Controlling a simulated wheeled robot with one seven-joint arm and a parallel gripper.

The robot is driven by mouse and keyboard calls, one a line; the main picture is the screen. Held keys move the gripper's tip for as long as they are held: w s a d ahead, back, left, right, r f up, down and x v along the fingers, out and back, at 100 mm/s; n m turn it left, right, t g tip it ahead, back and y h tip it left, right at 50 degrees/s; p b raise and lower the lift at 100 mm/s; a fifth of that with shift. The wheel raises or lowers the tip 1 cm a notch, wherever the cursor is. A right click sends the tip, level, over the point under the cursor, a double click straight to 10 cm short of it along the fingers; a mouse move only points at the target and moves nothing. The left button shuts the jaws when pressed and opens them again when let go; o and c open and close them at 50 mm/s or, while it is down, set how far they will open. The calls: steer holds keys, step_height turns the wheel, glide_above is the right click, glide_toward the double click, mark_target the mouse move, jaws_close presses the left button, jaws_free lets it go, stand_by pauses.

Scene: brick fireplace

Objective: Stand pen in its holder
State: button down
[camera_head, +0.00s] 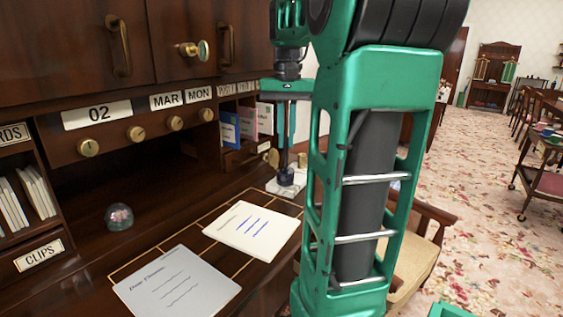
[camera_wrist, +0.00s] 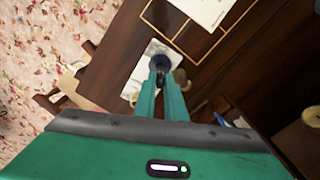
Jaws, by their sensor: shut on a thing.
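The holder is a dark blue cup (camera_head: 286,177) on a pale stone base (camera_head: 294,189), standing on the desk. It also shows in the wrist view as a round dark cup (camera_wrist: 161,62) on a pale base (camera_wrist: 139,76). My gripper (camera_head: 285,143) points down right above the holder. In the wrist view its fingertips (camera_wrist: 161,78) are close together, at the cup's near edge. They are shut on a thin dark pen (camera_head: 284,157), upright in the head view. The pen's lower end meets the cup's outline; I cannot tell how deep it sits. The fingers hide most of it.
A notepad (camera_head: 252,230) and a grey document (camera_head: 178,284) lie on the desk left of the holder. A glass paperweight (camera_head: 119,217) stands further left. Letter slots with envelopes (camera_head: 247,122) rise behind the holder. A chair (camera_head: 419,245) stands at the right.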

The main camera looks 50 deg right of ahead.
steer(key=shift+r, duration=2.4)
